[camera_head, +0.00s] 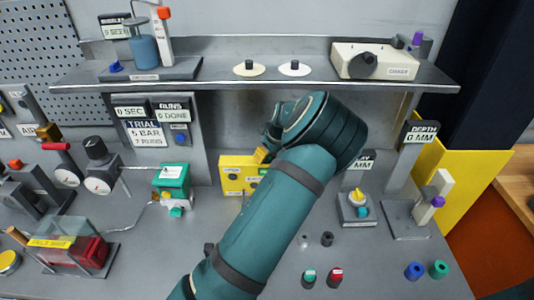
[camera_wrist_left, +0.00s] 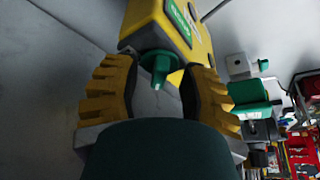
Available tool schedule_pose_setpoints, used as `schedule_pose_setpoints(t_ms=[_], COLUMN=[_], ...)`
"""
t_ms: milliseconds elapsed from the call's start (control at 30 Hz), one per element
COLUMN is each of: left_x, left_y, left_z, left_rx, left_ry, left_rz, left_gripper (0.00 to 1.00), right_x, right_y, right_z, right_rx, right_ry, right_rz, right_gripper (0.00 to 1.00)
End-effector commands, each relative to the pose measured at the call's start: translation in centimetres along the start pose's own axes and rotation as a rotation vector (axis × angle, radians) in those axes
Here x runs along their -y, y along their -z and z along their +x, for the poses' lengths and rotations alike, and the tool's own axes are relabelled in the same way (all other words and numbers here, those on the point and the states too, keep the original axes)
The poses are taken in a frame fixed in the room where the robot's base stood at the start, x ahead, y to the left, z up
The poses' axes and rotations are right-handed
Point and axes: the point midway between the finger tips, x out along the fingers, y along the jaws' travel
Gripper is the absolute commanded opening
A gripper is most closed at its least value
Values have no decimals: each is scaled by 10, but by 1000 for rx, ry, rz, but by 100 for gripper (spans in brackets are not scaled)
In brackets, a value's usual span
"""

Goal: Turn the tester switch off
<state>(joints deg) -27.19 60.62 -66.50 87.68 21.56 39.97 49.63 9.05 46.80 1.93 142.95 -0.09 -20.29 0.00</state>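A yellow box (camera_head: 236,175) with green labels stands at the back of the bench, partly hidden behind my left arm; I take it to be the tester. In the left wrist view the yellow box (camera_wrist_left: 160,22) shows close up, with a green knob (camera_wrist_left: 157,66) sticking out of it. My left gripper (camera_wrist_left: 155,78) has its ribbed yellow fingers apart, one on each side of the knob, with a visible gap at least on the left. In the head view only a bit of the left gripper (camera_head: 262,155) shows beside the box. My right gripper is not in view.
A grey shelf (camera_head: 210,80) overhangs the box, with a charger (camera_head: 375,62) on it. A green-topped valve device (camera_head: 174,182) stands left of the box. A small switch unit (camera_head: 356,205) and several loose pegs are to the right. The front middle bench is partly covered by my arm.

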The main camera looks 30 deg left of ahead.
Motion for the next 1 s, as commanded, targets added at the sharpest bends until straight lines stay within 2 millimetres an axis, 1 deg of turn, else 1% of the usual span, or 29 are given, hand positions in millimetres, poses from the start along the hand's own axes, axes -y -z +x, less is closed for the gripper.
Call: schedule_pose_setpoints(t_ms=[167, 267, 500, 600, 700, 833, 1000], left_x=[-1, -1, -1, -1, -1, 0, 0], left_y=[0, 0, 0, 0, 0, 0, 0], left_z=[-7, -20, -69, -88, -102, -115, -120], left_rx=[-1, -2, 0, 0, 0, 0, 0], left_ry=[-3, -5, -5, -4, -3, -2, 1], left_rz=[1, 1, 0, 1, 0, 0, 0], left_gripper=[42, 42, 42, 42, 42, 42, 42], right_x=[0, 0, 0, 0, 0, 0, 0], right_y=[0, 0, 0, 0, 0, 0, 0], right_z=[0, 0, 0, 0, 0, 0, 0], right_rx=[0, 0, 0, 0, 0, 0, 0], right_ry=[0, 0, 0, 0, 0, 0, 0], right_rz=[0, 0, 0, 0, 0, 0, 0], right_gripper=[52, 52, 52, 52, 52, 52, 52])
